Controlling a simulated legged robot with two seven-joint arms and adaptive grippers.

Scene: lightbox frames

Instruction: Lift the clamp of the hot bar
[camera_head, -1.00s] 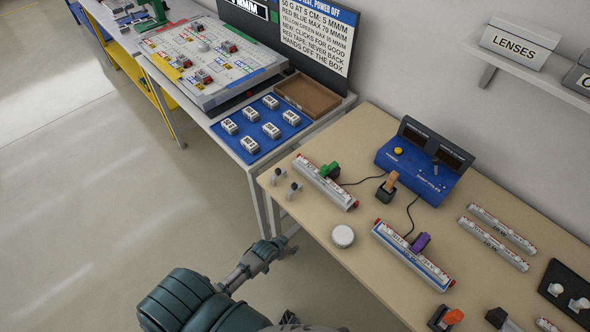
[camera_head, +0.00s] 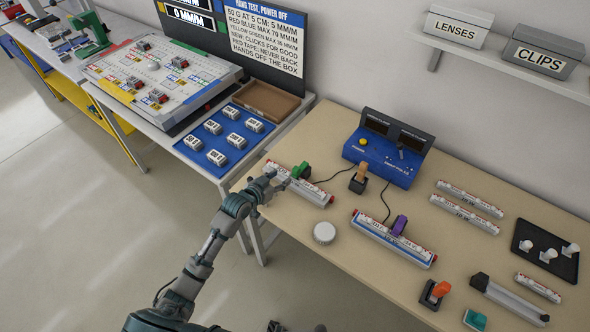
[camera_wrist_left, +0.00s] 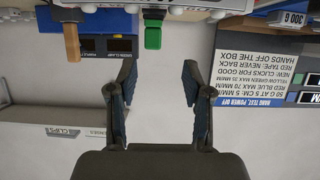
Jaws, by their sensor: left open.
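A long white bar (camera_head: 316,193) with red ends lies at the table's left and carries a green clamp (camera_head: 301,170). A second white and blue bar (camera_head: 410,250) with a purple clamp (camera_head: 399,225) lies right of it. Which bar is hot, I cannot tell. My left gripper (camera_head: 275,182) is over the left end of the green-clamp bar, just left of the clamp. In the left wrist view the gripper (camera_wrist_left: 160,75) is open and empty, with the green clamp (camera_wrist_left: 153,36) beyond the fingertips, apart from them. My right gripper is out of view.
A blue box (camera_head: 384,160) with two dark displays stands at the back, wired to an orange-handled block (camera_head: 358,180). A white round puck (camera_head: 324,233) lies in front. An orange-topped piece (camera_head: 438,290) and a black tray (camera_head: 546,249) are at right. A side table (camera_head: 225,175) adjoins at left.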

